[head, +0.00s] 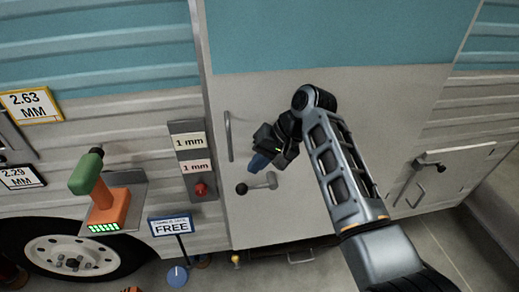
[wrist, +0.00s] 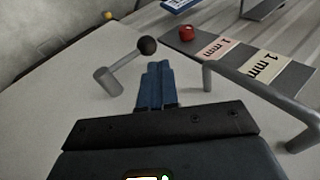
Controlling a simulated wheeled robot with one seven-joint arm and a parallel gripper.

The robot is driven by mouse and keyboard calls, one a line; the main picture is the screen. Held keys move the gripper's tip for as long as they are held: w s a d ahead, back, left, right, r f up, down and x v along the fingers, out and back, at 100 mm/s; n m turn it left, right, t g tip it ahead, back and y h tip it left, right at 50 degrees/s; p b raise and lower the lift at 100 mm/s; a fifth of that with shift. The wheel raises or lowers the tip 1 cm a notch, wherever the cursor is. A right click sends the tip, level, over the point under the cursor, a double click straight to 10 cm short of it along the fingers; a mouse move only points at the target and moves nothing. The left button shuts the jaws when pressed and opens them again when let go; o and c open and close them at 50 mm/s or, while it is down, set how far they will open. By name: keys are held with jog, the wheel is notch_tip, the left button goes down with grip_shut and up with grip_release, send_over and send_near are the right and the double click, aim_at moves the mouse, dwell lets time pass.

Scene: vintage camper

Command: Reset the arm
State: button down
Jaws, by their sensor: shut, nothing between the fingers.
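My gripper (head: 258,163) is at the end of my raised arm in the head view, in front of the pale camper door (head: 300,120). In the wrist view its two blue fingers (wrist: 154,84) are together, with nothing between them. A lever handle with a dark ball knob (head: 242,188) is on the door just below the gripper. In the wrist view the lever's ball knob (wrist: 147,45) shows just beyond the fingertips, and I see no clear contact. A vertical grab bar (head: 228,136) is on the door, left of the gripper.
A grey panel with "1 mm" labels and a red button (head: 201,189) is left of the door. A green and orange drill (head: 100,190) sits on a shelf farther left. A blue "FREE" sign (head: 170,226) stands low. Another latch (head: 430,166) is at right.

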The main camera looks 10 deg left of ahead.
jog(key=s+d+f+m+t, duration=0.1)
jog(key=s+d+f+t, duration=0.2)
jog(key=f, duration=0.4)
jog(key=s+d+f+m+t, duration=0.1)
jog(key=s+d+f, duration=0.2)
jog(key=s+f, duration=0.3)
jog(key=s+d+f+m+t+h, duration=0.1)
jog(key=s+d+f+t, duration=0.15)
jog(key=s+d, duration=0.35)
jog(key=s+d+f+t+h, duration=0.15)
jog(key=s+d+f, duration=0.25)
jog(key=s, duration=0.4)
jog(key=s+d+r+t+h, duration=0.15)
jog(key=s+d+r, duration=0.25)
jog(key=s, duration=0.4)
jog(key=s+d+r+t+h, duration=0.15)
jog(key=s+d+r, duration=0.25)
jog(key=s, duration=0.4)
jog(key=s+d+r+t, duration=0.1)
jog(key=s+r, duration=0.4)
jog(key=r, duration=0.3)
jog(key=s+d+r+n+t+h, duration=0.1)
jog(key=s+d+r+t, duration=0.1)
jog(key=s+r, duration=0.3)
notch_tip(320, 180, up, 4)
jog(key=shift+s+d+n+t, duration=0.25)
jog(key=shift+s+n+t, duration=0.05)
